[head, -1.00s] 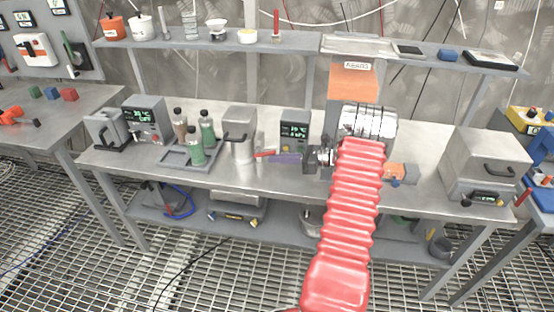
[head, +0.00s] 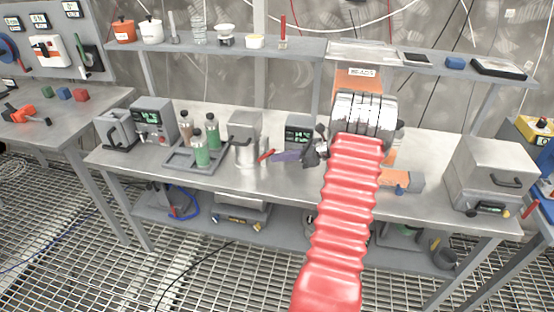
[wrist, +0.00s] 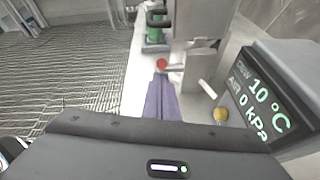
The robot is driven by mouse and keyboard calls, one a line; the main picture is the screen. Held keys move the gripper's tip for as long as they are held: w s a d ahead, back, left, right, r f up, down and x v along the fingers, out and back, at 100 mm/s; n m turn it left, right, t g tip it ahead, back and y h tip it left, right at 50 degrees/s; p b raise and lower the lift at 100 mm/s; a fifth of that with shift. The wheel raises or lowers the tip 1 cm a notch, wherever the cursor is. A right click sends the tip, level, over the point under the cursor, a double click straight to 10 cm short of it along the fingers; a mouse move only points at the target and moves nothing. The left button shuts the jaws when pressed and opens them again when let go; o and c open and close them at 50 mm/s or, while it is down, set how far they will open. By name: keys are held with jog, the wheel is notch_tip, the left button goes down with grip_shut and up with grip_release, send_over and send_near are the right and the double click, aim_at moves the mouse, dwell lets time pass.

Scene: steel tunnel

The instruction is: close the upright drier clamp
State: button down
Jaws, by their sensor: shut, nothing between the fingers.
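A grey upright unit (head: 244,140) with a dark handle stands on the bench; I take it for the upright drier. A red lever (head: 267,156) shows low at its right. In the wrist view, a grey block (wrist: 200,65) stands ahead, with a red knob (wrist: 162,64) at its left and a pale rod with a yellow knob (wrist: 221,115) at its right. I cannot tell which part is the clamp. My gripper (head: 275,156) has purple fingers, shut and empty, pointing left close to the red lever. In the wrist view my gripper's fingers (wrist: 157,80) end just short of the red knob; contact is unclear.
A display box (head: 300,133) stands close behind my gripper; it shows large at the right of the wrist view (wrist: 262,98). A shelf (head: 290,48) runs above. A grey oven-like box (head: 490,175) stands right.

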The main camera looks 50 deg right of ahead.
jog(key=shift+w+a+r, duration=0.1)
jog(key=shift+w+r, duration=0.15)
jog(key=shift+r, duration=0.35)
dwell(0.4)
